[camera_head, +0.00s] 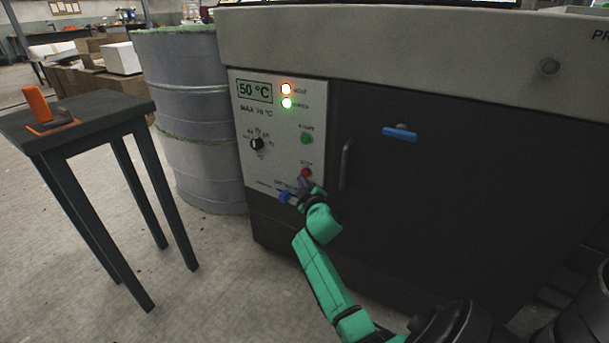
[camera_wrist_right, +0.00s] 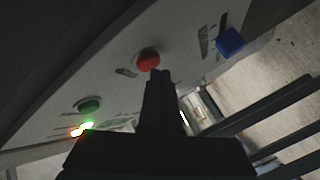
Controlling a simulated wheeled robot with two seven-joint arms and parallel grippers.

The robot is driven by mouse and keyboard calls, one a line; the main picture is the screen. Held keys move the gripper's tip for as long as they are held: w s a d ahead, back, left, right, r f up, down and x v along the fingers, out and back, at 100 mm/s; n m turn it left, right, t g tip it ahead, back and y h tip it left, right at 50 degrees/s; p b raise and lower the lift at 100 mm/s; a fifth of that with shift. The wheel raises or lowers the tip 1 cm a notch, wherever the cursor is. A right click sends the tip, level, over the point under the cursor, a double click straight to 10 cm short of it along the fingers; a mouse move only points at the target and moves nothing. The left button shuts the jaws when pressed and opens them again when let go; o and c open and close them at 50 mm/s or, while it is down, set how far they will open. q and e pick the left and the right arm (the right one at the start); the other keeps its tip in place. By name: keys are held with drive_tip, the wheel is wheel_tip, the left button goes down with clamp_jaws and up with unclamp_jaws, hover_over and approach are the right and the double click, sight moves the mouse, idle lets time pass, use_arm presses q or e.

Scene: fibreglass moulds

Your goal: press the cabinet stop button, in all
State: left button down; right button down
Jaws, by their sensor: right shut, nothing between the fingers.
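The red stop button (camera_head: 306,173) sits low on the light control panel (camera_head: 275,165) of the dark cabinet. It also shows in the right wrist view (camera_wrist_right: 148,60), just beyond my fingertips. My right gripper (camera_head: 304,184) is shut and empty, right below the button in the head view. In the right wrist view its closed fingers (camera_wrist_right: 159,76) point at the panel beside the button; I cannot tell whether they touch it. My left gripper is not in view.
The panel also bears a green button (camera_head: 306,139), a black knob (camera_head: 257,144), lit lamps (camera_head: 287,96) and a blue switch (camera_head: 285,197). A cabinet handle (camera_head: 346,165) is to the right. A grey drum (camera_head: 190,110) and a dark table (camera_head: 105,115) stand left.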

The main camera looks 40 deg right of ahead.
drive_tip(key=shift+w+d, duration=0.1)
drive_tip(key=shift+d, duration=0.3)
idle(0.4)
drive_tip(key=shift+a, duration=0.1)
drive_tip(key=shift+s+a, duration=0.25)
drive_tip(key=shift+a, duration=0.45)
drive_tip(key=a, duration=0.1)
drive_tip(key=s+a, duration=0.1)
drive_tip(key=a, duration=0.2)
drive_tip(key=shift+s+a, duration=0.25)
drive_tip(key=shift+a, duration=0.15)
drive_tip(key=shift+f, duration=0.1)
idle(0.7)
